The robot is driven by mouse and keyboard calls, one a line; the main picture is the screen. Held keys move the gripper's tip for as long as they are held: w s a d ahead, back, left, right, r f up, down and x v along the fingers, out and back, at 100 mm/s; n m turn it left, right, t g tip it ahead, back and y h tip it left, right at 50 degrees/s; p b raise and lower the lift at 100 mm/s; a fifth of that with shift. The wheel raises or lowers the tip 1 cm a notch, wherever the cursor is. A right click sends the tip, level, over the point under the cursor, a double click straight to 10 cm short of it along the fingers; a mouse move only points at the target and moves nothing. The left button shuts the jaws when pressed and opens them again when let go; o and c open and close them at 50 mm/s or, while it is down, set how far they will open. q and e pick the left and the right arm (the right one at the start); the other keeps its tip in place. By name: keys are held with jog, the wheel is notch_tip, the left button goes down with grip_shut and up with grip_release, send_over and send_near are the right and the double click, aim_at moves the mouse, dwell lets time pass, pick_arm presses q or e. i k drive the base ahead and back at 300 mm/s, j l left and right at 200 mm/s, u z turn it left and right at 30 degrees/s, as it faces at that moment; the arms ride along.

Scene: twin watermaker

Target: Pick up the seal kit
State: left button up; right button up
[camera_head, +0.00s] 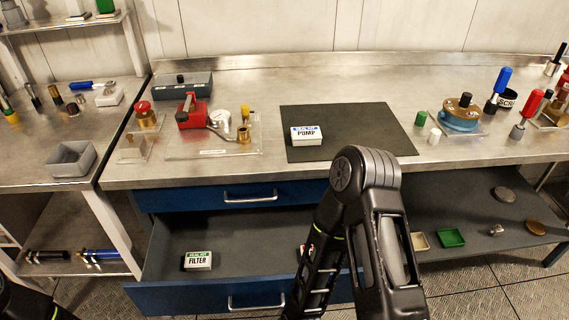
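A white box labelled SEAL KIT PUMP (306,136), with a blue stripe, lies on the dark mat (350,118) on the bench. A second white box labelled SEAL KIT FILTER (198,261), with a green stripe, lies in the open drawer (235,232). A small white and red item (304,250) in the drawer is mostly hidden behind my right arm. That arm bends in front of the bench's front edge and reaches down over the drawer's right part. I cannot see its gripper. Only a dark bit of my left arm shows at the lower left corner, without its gripper.
A red-handled fixture (195,112) with a gauge stands left of the mat. A blue-bodied part (461,113) and red and blue-handled tools stand right of it. The upper blue drawer (180,199) is shut. A green tray (450,238) sits on the lower right shelf.

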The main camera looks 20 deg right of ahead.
aim_at(304, 136)
jog(key=z, duration=1.55)
jog(key=i+l, duration=0.1)
jog(key=l, duration=0.25)
jog(key=i+l, duration=0.1)
jog(key=l, duration=0.6)
jog(key=i+l, duration=0.15)
jog(key=l, duration=0.2)
